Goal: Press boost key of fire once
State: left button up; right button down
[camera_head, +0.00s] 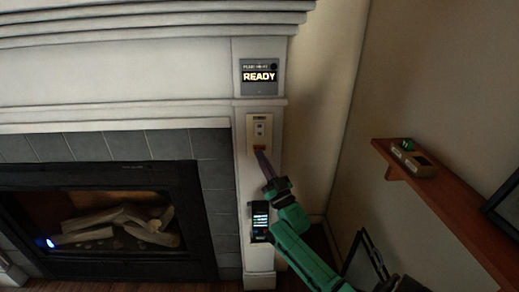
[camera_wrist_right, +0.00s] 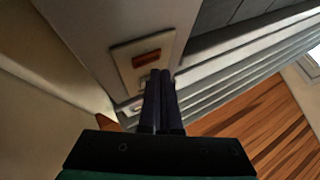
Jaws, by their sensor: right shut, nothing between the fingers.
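A pale control plate (camera_head: 251,122) is fixed to the white pilaster at the right of the fireplace (camera_head: 105,180). It carries small keys, with an orange-red key (camera_head: 259,148) at its lower end. The plate (camera_wrist_right: 123,61) and the orange-red key (camera_wrist_right: 147,58) also show in the wrist view. My right gripper (camera_head: 260,154) is shut and empty, its tips close to the plate's lower end. In the wrist view its fingertips (camera_wrist_right: 160,74) overlap the plate beside the orange-red key; I cannot tell whether they touch. My left gripper is out of view.
A grey panel (camera_head: 259,89) above the plate reads "READY". A dark device with a lit screen (camera_head: 261,221) is on the pilaster below the plate. A wooden shelf (camera_head: 450,205) with a small box (camera_head: 411,160) juts out at the right.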

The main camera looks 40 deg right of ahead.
jog(key=shift+w+d, duration=0.1)
dwell(0.6)
jog(key=shift+w+d+b, duration=0.2)
jog(key=shift+w+b, duration=0.05)
jog(key=shift+b, duration=0.05)
jog(key=shift+w+d+b, duration=0.15)
jog(key=shift+w+b, duration=0.1)
jog(key=shift+b, duration=0.05)
dwell(0.4)
jog(key=shift+s+a+r+p, duration=0.15)
jog(key=shift+s+a+p, duration=0.15)
jog(key=shift+p, duration=0.25)
jog(key=shift+s+a, duration=0.15)
jog(key=shift+s, duration=0.15)
